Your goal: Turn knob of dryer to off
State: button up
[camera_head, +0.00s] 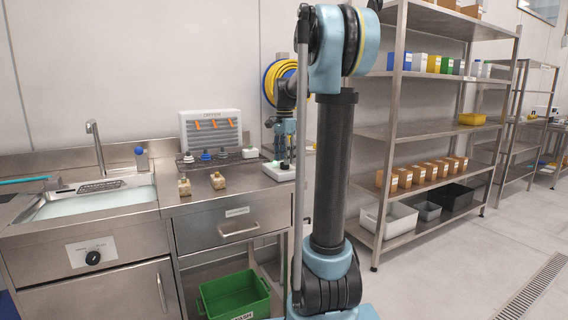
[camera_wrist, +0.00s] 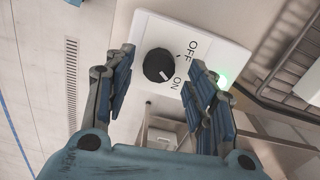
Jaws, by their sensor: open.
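The black dryer knob (camera_wrist: 158,65) sits on a white panel (camera_wrist: 205,38) marked OFF and ON, with a green light lit at its right edge. The knob's pale mark points toward ON. My gripper (camera_wrist: 162,62) is open, with a finger on either side of the knob; I cannot tell whether they touch it. In the head view my gripper (camera_head: 285,157) is low over the white box (camera_head: 279,173) with the green light, on the counter's right end. The knob is hidden there.
A sink (camera_head: 90,203) is at left, with another black knob (camera_head: 93,257) below. A metal shelf (camera_head: 430,130) stands at right.

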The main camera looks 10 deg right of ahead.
jog(key=shift+f, duration=1.05)
jog(key=c, duration=1.1)
